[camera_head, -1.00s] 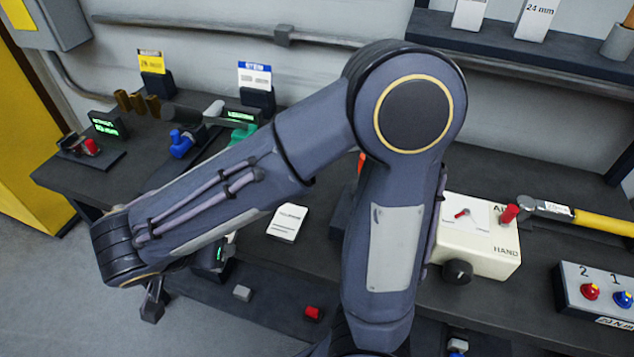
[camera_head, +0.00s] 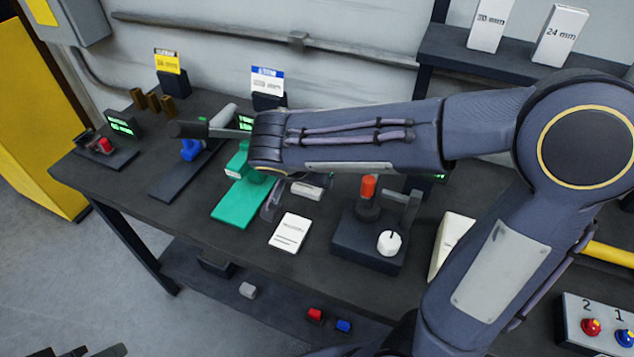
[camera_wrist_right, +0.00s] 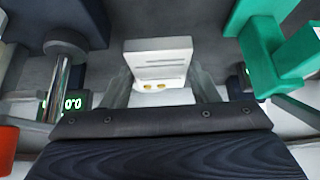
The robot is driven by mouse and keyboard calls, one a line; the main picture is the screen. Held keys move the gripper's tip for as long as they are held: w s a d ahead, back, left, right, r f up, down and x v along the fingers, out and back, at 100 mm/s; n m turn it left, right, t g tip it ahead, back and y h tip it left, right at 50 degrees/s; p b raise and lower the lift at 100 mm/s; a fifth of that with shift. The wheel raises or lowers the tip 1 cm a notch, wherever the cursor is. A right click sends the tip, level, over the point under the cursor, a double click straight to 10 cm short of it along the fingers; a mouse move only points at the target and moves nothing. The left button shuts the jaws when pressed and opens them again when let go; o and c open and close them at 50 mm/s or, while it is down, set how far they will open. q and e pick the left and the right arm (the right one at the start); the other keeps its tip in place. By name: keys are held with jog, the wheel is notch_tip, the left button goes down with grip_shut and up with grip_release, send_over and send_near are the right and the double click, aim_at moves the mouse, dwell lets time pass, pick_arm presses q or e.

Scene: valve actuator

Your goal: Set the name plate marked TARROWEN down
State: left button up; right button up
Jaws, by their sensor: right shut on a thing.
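Dark tips at the lower left edge appear to be my left gripper (camera_head: 90,351).
A green stand (camera_head: 240,200) is left of the wrist. A dark block with a red-topped post and white knob (camera_head: 389,242) stands right of the card. A blue clamp fixture (camera_head: 190,150) is further left. Small blocks (camera_head: 315,314) lie on the lower shelf.

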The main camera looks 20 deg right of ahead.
jog(key=x, duration=0.3)
jog(key=w+x, duration=0.1)
jog(key=x, duration=0.2)
jog(key=shift+w+a+f, duration=0.1)
jog(key=shift+w+f, duration=0.05)
jog(key=shift+w, duration=0.15)
jog(key=f, duration=0.3)
jog(key=shift+w+d+f, duration=0.15)
jog(key=shift+w+d, duration=0.05)
jog(key=shift+w, duration=0.15)
jog(key=shift+f, duration=0.25)
jog(key=shift+f, duration=0.2)
jog(key=o, duration=1)
jog(key=shift+o, duration=0.2)
jog(key=shift+r, duration=0.15)
